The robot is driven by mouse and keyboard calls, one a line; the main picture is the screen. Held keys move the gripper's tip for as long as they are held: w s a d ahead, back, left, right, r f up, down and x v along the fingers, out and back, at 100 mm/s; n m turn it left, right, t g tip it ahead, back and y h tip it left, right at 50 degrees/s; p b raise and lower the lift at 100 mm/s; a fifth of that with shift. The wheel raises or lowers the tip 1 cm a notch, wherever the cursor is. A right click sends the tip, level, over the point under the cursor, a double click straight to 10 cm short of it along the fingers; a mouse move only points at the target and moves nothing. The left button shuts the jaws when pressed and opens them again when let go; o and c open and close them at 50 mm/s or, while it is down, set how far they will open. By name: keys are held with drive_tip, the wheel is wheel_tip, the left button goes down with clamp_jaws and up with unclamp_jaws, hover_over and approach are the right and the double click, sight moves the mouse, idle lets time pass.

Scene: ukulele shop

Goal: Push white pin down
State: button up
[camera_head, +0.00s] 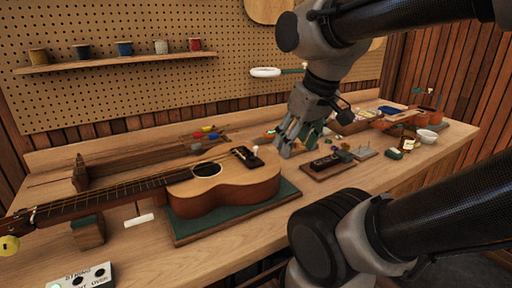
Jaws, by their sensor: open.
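The ukulele (228,188) lies face up on a green mat on the workbench. Its dark bridge (246,157) is at the right end of the body. A small white pin (256,149) shows at the bridge's right side and stands above it; how deep it sits is too small to tell. My gripper (291,146) is open, points down, and is just right of the pin, apart from it in the picture. Nothing shows between its fingers, though small items behind it are partly hidden.
A dark block on a wooden board (328,163) stands close right of my gripper. A white-headed tool (139,220) and a switch box (80,278) lie at the front left.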

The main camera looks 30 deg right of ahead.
drive_tip(key=shift+c, duration=0.4)
drive_tip(key=shift+a, duration=0.15)
drive_tip(key=c, duration=0.4)
drive_tip(key=shift+w+a+f+n+g, duration=0.5)
drive_tip(key=shift+w+a+f, duration=0.3)
drive_tip(key=shift+w, duration=0.05)
drive_tip(key=c, duration=0.6)
drive_tip(key=w+a+n+g, duration=0.1)
drive_tip(key=w+a+n, duration=0.1)
drive_tip(key=w, duration=0.2)
drive_tip(key=w+a+r+n+g+h, duration=0.1)
drive_tip(key=w+a+n, duration=0.1)
drive_tip(key=w, duration=0.3)
drive_tip(key=w+a+r+n+g, duration=0.1)
drive_tip(key=w+a+n, duration=0.1)
drive_tip(key=w+a, duration=0.1)
drive_tip(key=shift+w+a+r+g+h, duration=0.1)
drive_tip(key=shift+w+g+h, duration=0.05)
drive_tip(key=shift+w, duration=0.3)
drive_tip(key=shift+w+a+r+g+h, duration=0.1)
drive_tip(key=shift+w+g+h, duration=0.05)
drive_tip(key=shift+w, duration=0.25)
clamp_jaws()
drive_tip(key=w+r+n+g+h, duration=0.2)
drive_tip(key=w+r+n, duration=0.1)
drive_tip(key=r+n, duration=0.3)
hover_over(246, 158)
wheel_tip(246, 158, down, 13)
drive_tip(key=shift+s+r, duration=0.1)
drive_tip(key=shift+r, duration=0.1)
